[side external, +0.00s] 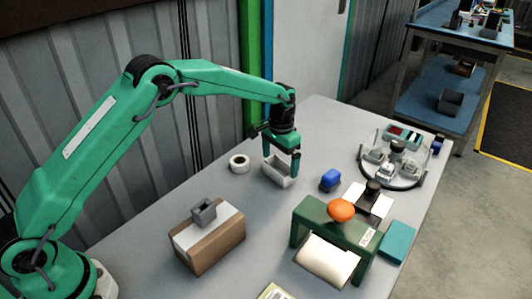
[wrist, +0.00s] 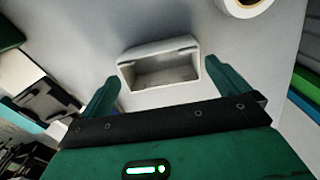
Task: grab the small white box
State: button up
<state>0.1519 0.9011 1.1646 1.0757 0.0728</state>
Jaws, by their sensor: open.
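The small white box (side external: 275,175) is open-topped and hollow, and rests on the grey table near its back edge, tilted in the side view. In the wrist view the white box (wrist: 160,64) lies ahead of and roughly between the two green fingers, with its opening toward the camera. My gripper (side external: 282,153) points down at the box, with its fingers close to it or overlapping it in the side view. In the wrist view my gripper (wrist: 167,84) is open and nothing is held. Whether a finger touches the box cannot be told.
A white tape roll (side external: 239,162) lies just left of the box. A brown carton (side external: 218,248) with a grey piece on top and a green stand (side external: 312,222) with an orange knob are nearer the front. Bare table lies between.

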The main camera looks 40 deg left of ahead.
aim_at(279, 167)
jog(key=shift+f, duration=1.6)
jog(key=c, duration=0.7)
